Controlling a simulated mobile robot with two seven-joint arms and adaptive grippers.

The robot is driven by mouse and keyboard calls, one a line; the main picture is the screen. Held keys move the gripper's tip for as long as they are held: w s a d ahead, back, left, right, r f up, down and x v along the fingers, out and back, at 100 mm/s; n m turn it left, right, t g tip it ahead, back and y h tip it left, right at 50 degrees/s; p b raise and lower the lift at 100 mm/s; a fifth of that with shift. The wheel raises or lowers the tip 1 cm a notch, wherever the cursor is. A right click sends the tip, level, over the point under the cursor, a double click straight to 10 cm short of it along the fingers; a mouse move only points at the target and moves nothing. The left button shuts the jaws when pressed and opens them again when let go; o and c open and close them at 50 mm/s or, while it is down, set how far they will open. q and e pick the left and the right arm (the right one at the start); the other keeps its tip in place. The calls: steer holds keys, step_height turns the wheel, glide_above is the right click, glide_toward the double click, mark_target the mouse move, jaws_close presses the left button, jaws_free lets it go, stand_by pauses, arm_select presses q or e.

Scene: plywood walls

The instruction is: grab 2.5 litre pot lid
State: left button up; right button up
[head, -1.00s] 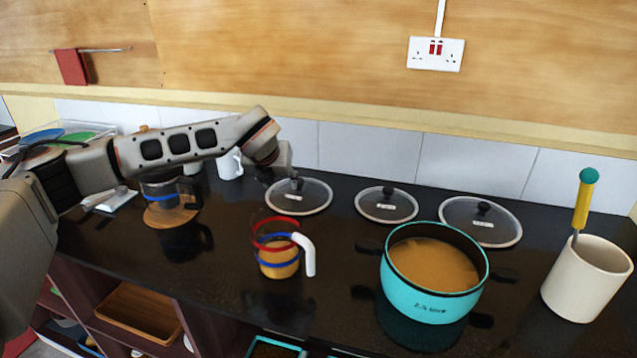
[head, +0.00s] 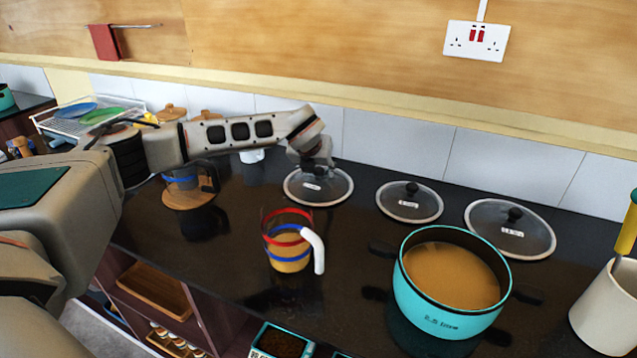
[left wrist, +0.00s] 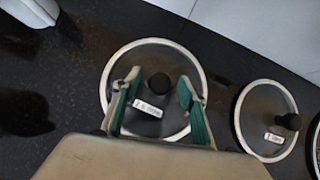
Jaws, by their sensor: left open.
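Three glass lids with pale rims and black knobs lie in a row at the back of the black counter: a left lid (head: 330,192), a small middle lid (head: 409,202) and a large right lid (head: 526,238). Their white labels are too small to read surely. My left gripper (head: 318,165) is over the left lid. In the left wrist view, the open green-padded fingers (left wrist: 158,90) are on either side of its black knob (left wrist: 159,83); contact cannot be told. The turquoise pot (head: 445,312), apparently marked 2.5, holds orange-brown liquid. My right gripper is out of view.
A measuring jug with a white handle (head: 319,252) stands in front of the left lid. A glass jug (head: 184,180) on a wooden board is further left. A cream utensil pot (head: 608,308) stands at the right. The tiled wall (head: 400,142) is close behind the lids.

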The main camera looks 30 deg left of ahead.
arm_select(q)
steer(key=shift+w+a+f, duration=0.1)
steer(key=shift+w+f, duration=0.15)
steer(key=shift+f, duration=0.05)
steer(key=shift+c, duration=0.2)
jaws_close()
steer(key=shift+r, duration=0.1)
